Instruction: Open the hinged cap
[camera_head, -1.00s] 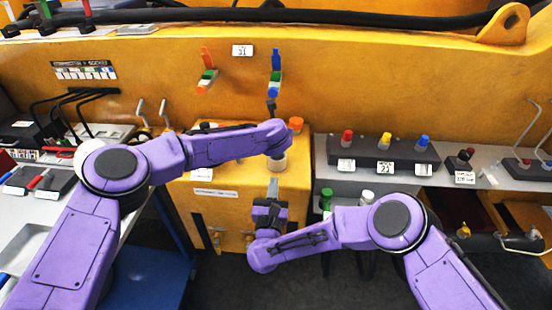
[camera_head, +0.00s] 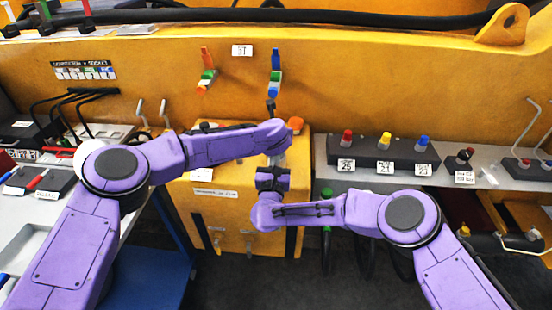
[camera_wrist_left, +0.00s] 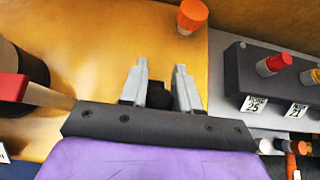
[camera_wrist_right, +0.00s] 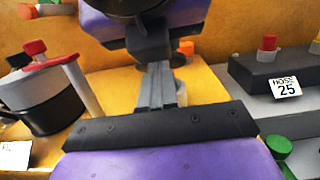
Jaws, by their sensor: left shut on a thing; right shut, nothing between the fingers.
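My left gripper (camera_wrist_left: 157,82) points down over the yellow box (camera_wrist_left: 95,45). Its two grey fingers are closed on a small dark round part (camera_wrist_left: 158,96), possibly the cap, though its shape is mostly hidden. My right gripper (camera_wrist_right: 157,72) is shut and empty. In the right wrist view its fingertips are just under the dark body of my left gripper; I cannot tell if they touch anything. A pale cylinder (camera_wrist_right: 181,92) shows partly behind the right fingers. The hinge cannot be made out.
An orange knob (camera_wrist_left: 192,15) stands on the box beyond my left fingers. A dark block with red, yellow and blue knobs (camera_head: 372,155) is to the right. A grey-black cylinder with a red-tipped lever (camera_wrist_right: 42,100) is at left. Coloured connectors (camera_head: 275,75) are on the wall above.

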